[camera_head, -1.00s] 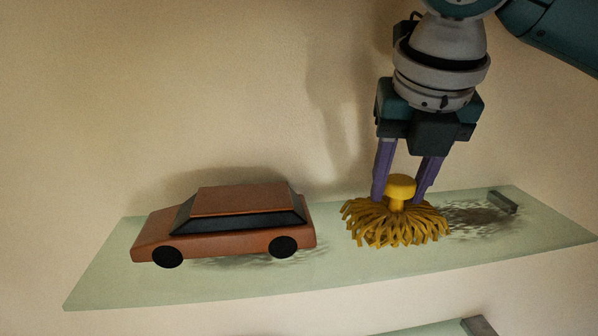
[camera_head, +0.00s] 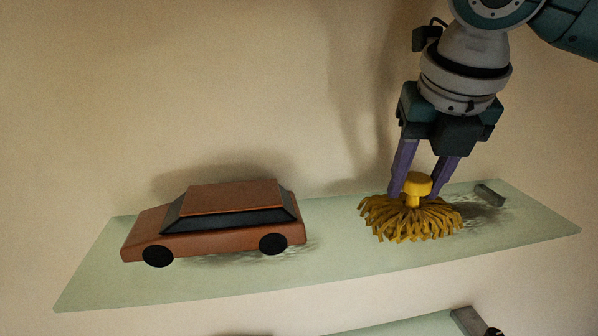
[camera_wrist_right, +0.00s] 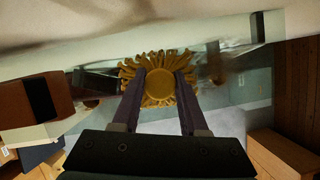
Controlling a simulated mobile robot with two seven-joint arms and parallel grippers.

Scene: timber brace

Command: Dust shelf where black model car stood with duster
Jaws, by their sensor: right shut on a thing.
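My right gripper (camera_head: 417,192) is shut on the knob of a yellow duster (camera_head: 411,223), with a purple finger on either side. The duster's strands are spread on the pale green shelf (camera_head: 335,233), right of an orange-brown model car (camera_head: 215,225). A dark dust patch (camera_head: 488,212) shows at the duster's right edge, partly hidden by the strands. In the right wrist view the duster (camera_wrist_right: 159,90) sits between the fingers. No black car stands on this shelf. My left gripper is not in view.
Grey speckled dust (camera_head: 235,257) lies by the orange-brown car. A small grey block (camera_head: 490,195) sits near the shelf's right end. The wall (camera_head: 200,90) rises behind. Part of a lower shelf (camera_head: 420,326) shows, with a grey block (camera_head: 467,320) and a cropped dark object.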

